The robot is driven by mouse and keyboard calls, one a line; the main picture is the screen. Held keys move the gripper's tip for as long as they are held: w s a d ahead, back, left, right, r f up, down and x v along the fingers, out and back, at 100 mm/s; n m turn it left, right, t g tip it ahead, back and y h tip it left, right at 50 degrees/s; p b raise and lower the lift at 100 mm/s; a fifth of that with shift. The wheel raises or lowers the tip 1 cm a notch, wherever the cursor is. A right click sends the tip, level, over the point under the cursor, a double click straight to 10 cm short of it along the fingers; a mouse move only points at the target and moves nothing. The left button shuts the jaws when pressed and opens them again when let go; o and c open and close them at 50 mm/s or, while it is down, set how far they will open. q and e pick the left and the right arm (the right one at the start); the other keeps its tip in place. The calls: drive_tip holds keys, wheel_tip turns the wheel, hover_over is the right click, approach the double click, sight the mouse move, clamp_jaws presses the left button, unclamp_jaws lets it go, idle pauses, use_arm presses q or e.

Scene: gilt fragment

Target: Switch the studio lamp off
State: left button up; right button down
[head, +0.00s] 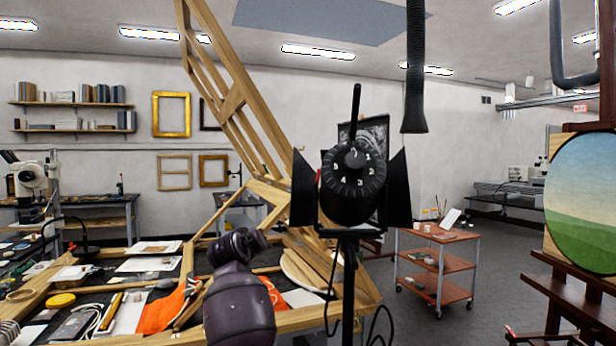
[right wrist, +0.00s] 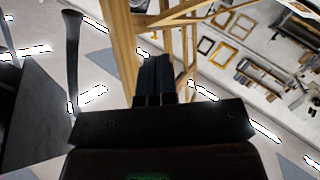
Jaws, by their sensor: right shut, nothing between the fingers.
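The black studio lamp (head: 349,205) stands on a dark stand in the middle of the head view, with black flaps out to both sides. Its back faces me and carries a round numbered dial (head: 352,172) with a small raised knob. I cannot tell whether the lamp is lit, as its front is hidden. My right gripper (right wrist: 155,62) shows in the right wrist view, its dark fingers shut with nothing between them. A dark purple arm part of mine is left of the lamp in the head view, apart from the dial. My left gripper is not identifiable.
A tall wooden frame (head: 240,95) leans behind the lamp. A cluttered worktable (head: 318,318) is at lower left. A black hose (head: 415,70) hangs to the lamp's upper right.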

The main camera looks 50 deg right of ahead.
drive_tip(key=s+r+m+g+y+p, duration=0.2)
drive_tip(key=r+m, duration=0.1)
drive_tip(key=r, duration=1.1)
drive_tip(key=s+r+m+g+y+p, duration=0.2)
drive_tip(key=s+r+p, duration=0.1)
drive_tip(key=r, duration=1.1)
use_arm(q)
drive_tip(key=r, duration=0.1)
drive_tip(key=s+r, duration=0.1)
drive_tip(key=r, duration=0.1)
drive_tip(key=shift+s+a+r+g, duration=0.15)
drive_tip(key=shift+s+r+g, duration=0.05)
drive_tip(key=shift+r+g, duration=0.1)
use_arm(e)
drive_tip(key=s+a+r+g+y, duration=0.1)
drive_tip(key=s+a+g+y, duration=0.3)
drive_tip(key=s+a+g, duration=0.1)
drive_tip(key=shift+a+m+y, duration=0.3)
drive_tip(key=shift+m, duration=0.1)
use_arm(q)
drive_tip(key=shift+s, duration=0.1)
use_arm(e)
drive_tip(key=shift+f, duration=0.2)
